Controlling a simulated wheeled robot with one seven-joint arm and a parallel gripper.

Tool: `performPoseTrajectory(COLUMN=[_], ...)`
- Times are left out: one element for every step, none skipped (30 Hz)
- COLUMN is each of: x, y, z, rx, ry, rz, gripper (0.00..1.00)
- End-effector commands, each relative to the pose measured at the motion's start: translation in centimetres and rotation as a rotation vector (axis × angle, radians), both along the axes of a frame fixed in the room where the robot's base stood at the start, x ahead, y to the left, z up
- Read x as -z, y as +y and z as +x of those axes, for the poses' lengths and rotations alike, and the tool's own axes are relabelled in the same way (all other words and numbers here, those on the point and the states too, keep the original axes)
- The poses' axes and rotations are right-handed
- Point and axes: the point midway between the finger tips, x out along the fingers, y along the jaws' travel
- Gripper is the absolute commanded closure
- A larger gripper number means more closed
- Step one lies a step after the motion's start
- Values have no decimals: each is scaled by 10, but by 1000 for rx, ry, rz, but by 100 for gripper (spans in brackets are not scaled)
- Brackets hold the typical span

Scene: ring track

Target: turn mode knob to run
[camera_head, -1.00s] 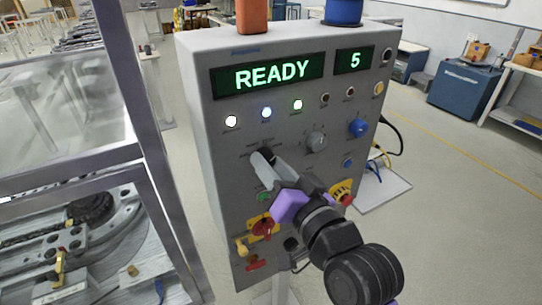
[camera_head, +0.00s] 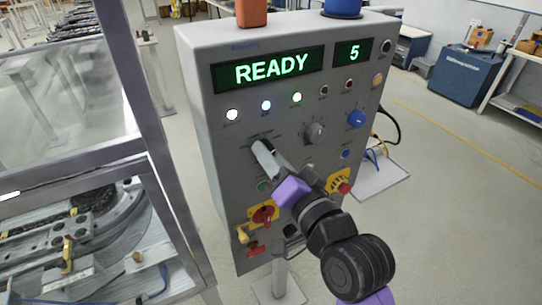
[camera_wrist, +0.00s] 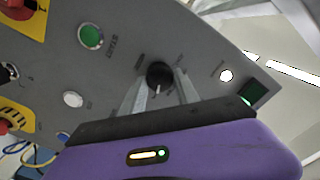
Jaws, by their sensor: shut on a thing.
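A grey control box (camera_head: 225,185) stands ahead, its display (camera_head: 268,68) reading READY and a smaller display (camera_head: 354,53) reading 5. My gripper (camera_head: 262,149) reaches its front panel at the left knob position. In the wrist view, the black mode knob (camera_wrist: 159,75) sits between the two fingertips of my gripper (camera_wrist: 158,88), which are shut on its sides. The knob's small light mark points down toward my palm in that view. In the head view the fingers hide most of this knob, and its labels are too small to read.
A metal-framed enclosure (camera_head: 150,130) stands close on the left. Open floor (camera_head: 440,200) is at right.

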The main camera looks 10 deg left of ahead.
Motion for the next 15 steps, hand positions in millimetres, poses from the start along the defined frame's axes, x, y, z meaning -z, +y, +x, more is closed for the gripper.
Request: performPoseTrajectory(x=[1,1,1,1,1,1,1,1,0,0,0,0,0,1,1], y=[0,0,0,0,0,0,0,0,0,0,0,0,0,-1,-2], z=[0,0,0,0,0,0,0,0,0,0,0,0,0,-1,-2], rx=[-1,-1,-1,-1,0,0,0,0,0,0,0,0,0,0,1], ry=[3,3,3,3,2,2,2,2,2,1,1,0,0,0,1], rz=[0,0,0,0,0,0,0,0,0,-1,-1,0,0,0,0], gripper=[61,55,47,41,41,41,41,41,41,41,41,41,41,41,41])
